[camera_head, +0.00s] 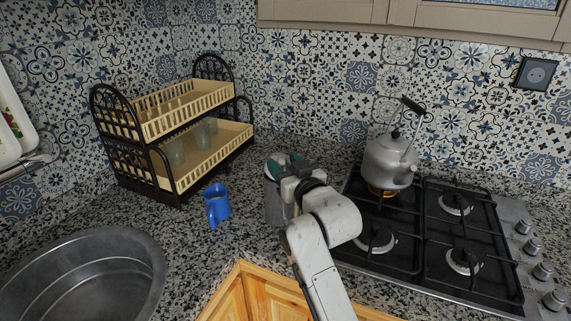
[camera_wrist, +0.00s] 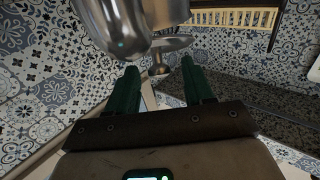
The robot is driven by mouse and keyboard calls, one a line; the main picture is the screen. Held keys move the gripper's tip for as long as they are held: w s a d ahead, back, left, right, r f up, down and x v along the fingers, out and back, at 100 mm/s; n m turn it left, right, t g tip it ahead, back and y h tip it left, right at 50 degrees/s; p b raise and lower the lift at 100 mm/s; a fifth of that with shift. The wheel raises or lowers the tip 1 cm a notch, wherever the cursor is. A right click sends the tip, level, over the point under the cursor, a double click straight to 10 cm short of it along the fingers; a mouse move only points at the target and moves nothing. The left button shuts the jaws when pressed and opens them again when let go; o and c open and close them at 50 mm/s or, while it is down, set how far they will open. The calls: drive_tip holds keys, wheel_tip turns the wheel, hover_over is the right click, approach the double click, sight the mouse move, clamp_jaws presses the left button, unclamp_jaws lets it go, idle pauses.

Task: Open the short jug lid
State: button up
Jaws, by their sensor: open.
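The short jug (camera_head: 272,200) is a grey metal vessel on the granite counter, left of the stove. My wrist and gripper hide part of its right side and top. In the wrist view the shiny metal jug (camera_wrist: 118,28) fills the top middle, with a small metal knob-like piece near the fingertips. I cannot tell how the lid sits. My gripper (camera_head: 285,160) is at the jug's top. In the wrist view my gripper (camera_wrist: 158,68) has its two green fingers apart, with the small metal piece between or just beyond their tips; contact is unclear.
A silver kettle (camera_head: 388,162) stands on the black gas stove (camera_head: 430,240) to the right. A two-tier rack (camera_head: 190,165) holding glasses stands behind. A metal sink (camera_head: 80,275) is at front left.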

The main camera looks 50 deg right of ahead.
clamp_jaws()
idle(0.4)
